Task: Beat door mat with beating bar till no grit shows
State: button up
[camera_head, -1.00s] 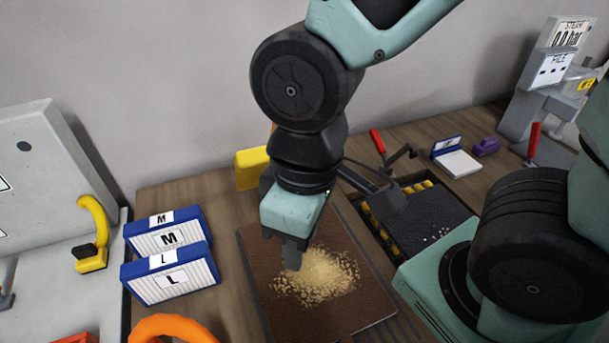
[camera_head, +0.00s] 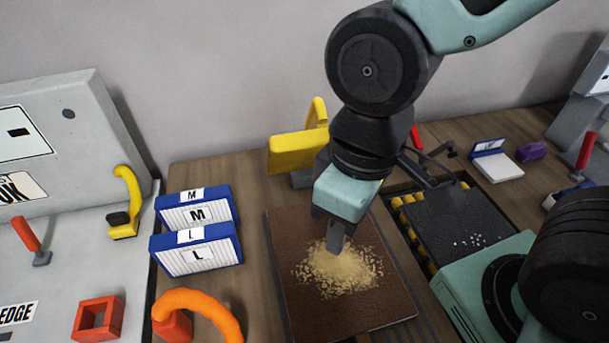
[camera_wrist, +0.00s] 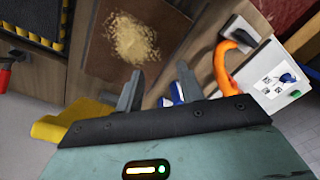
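The brown door mat (camera_head: 296,295) lies flat on the wooden bench. A heap of tan grit (camera_head: 345,270) spreads over its middle and also shows in the wrist view (camera_wrist: 132,40). My gripper (camera_head: 337,240) points down above the back part of the grit; whether it touches cannot be told. In the wrist view my gripper (camera_wrist: 158,75) has its two fingers apart with nothing between them. A yellow block with an upright yellow handle (camera_head: 297,152), perhaps the beating bar, stands behind the mat, partly hidden by my arm. It shows yellow in the wrist view (camera_wrist: 65,120).
Blue-white boxes marked M and L (camera_head: 195,250) stand left of the mat. An orange loop (camera_head: 200,303) is at the front. A dark striped-edge bed (camera_head: 455,225) with pale specks and a lamp-like arm lies right. A grey machine (camera_head: 75,150) fills the left.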

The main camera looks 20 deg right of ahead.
jog(key=c, duration=0.5)
jog(key=shift+m+g, duration=0.3)
jog(key=shift+m, duration=0.6)
jog(key=w+r, duration=0.1)
jog(key=w+r+p, duration=0.1)
jog(key=w, duration=0.1)
jog(key=w+a+r, duration=0.1)
jog(key=w, duration=0.1)
jog(key=shift+w+r, duration=0.1)
jog(key=shift+r, duration=0.3)
grip_shut()
jog(key=w+d+r+m+g+p, duration=0.1)
jog(key=w+d+r+m+p, duration=0.1)
jog(key=w+r, duration=0.4)
jog(key=w+d+r+m+g+p, duration=0.1)
jog(key=w+d+r+m, duration=0.4)
jog(key=w, duration=0.8)
jog(key=shift+w+d+r+p, duration=0.45)
jog(key=shift+d+r, duration=0.15)
jog(key=shift+d, duration=0.1)
jog(key=shift+s, duration=0.1)
